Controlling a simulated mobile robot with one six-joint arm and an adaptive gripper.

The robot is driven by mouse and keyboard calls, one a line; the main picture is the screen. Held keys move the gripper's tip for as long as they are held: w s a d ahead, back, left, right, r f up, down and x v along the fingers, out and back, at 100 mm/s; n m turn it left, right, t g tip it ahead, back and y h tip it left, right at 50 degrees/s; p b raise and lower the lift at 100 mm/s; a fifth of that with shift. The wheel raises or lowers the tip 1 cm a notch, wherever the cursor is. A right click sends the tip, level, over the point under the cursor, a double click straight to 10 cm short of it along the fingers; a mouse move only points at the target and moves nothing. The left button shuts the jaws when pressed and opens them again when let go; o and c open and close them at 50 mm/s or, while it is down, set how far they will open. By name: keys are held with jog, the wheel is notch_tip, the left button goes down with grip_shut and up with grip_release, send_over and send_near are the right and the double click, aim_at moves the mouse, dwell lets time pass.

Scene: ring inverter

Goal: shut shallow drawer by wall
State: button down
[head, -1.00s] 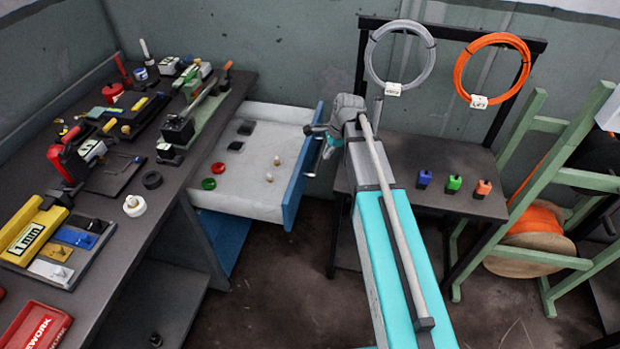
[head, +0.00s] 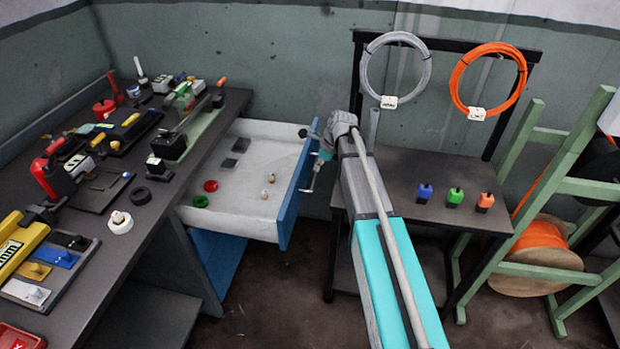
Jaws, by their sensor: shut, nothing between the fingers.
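The shallow drawer (head: 235,222) is pulled out from the right side of the long dark workbench, near the back wall. It has a white inside and a blue front panel (head: 297,190). It holds a red ring (head: 211,186), a green ring (head: 200,201), small pale knobs and dark square pieces. My gripper (head: 309,189) is shut and empty, just right of the blue front, pointing down beside it. I cannot tell whether it touches the panel. My arm hides part of the area behind it.
The workbench (head: 95,235) on the left carries many tools. A dark table (head: 400,170) stands to the right with blue, green and orange blocks and a rack of grey and orange wire coils. A green spool stand (head: 545,185) is farther right. Floor below the drawer is clear.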

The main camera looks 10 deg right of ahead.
jog(key=shift+f, duration=0.2)
jog(key=b+x, duration=0.9)
jog(key=shift+f, duration=0.3)
jog(key=shift+a, duration=0.15)
jog(key=shift+w, duration=0.1)
dwell(0.5)
